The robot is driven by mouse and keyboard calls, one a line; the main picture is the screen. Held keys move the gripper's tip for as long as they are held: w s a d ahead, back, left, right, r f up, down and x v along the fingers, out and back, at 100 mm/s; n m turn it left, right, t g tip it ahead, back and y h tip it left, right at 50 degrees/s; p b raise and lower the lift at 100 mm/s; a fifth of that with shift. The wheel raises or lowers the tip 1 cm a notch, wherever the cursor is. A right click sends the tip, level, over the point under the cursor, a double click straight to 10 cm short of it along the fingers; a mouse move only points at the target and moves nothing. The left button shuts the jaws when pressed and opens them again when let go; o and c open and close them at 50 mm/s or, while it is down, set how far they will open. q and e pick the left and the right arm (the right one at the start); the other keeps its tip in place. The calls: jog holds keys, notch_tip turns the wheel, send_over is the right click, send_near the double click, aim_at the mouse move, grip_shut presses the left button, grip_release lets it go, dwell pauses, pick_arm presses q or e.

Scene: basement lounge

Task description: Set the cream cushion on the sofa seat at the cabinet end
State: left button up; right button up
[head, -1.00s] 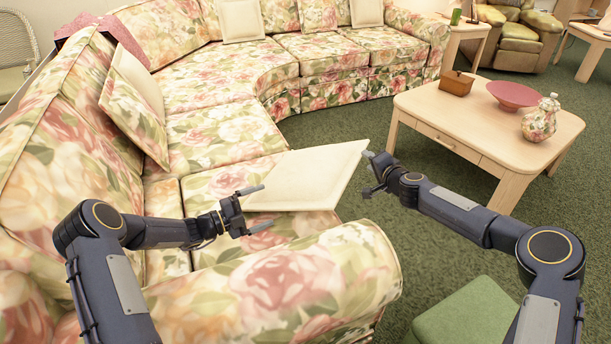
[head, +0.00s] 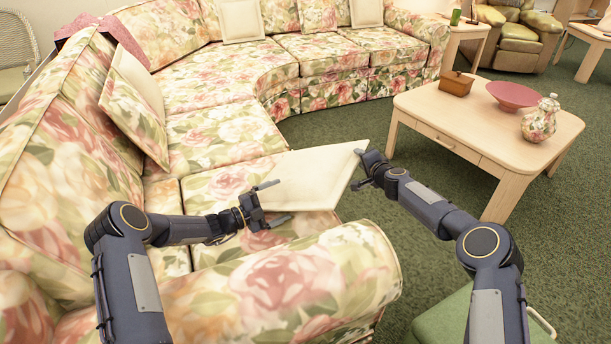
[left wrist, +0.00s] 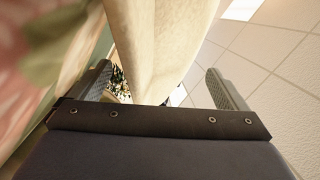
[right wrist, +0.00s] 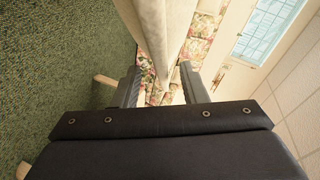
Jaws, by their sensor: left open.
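The cream cushion (head: 318,175) lies slanted over the floral sofa seat (head: 225,182), beside the near sofa arm (head: 290,280). Its right corner reaches out past the seat's front edge. My left gripper (head: 284,200) is open at the cushion's near left side. In the left wrist view the cushion (left wrist: 165,45) hangs between its spread fingers (left wrist: 160,88), with room at the sides. My right gripper (head: 356,169) is at the cushion's right edge. In the right wrist view its fingers (right wrist: 160,85) are closer together, with the cushion edge (right wrist: 158,30) between them.
A coffee table (head: 490,125) with a wooden box (head: 456,83), pink bowl (head: 513,95) and floral jar (head: 540,120) stands right. A floral cushion (head: 135,115) leans on the backrest. A green padded seat (head: 480,318) is at bottom right. The sofa seat beyond the cushion is clear.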

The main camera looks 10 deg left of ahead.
pick_arm(q)
jog(key=shift+x, duration=0.9)
pick_arm(e)
jog(key=shift+x, duration=0.85)
jog(key=shift+r, duration=0.1)
pick_arm(q)
jog(key=c, duration=0.9)
pick_arm(e)
grip_shut()
pick_arm(q)
jog(key=c, duration=0.3)
pick_arm(e)
jog(key=shift+a, duration=0.1)
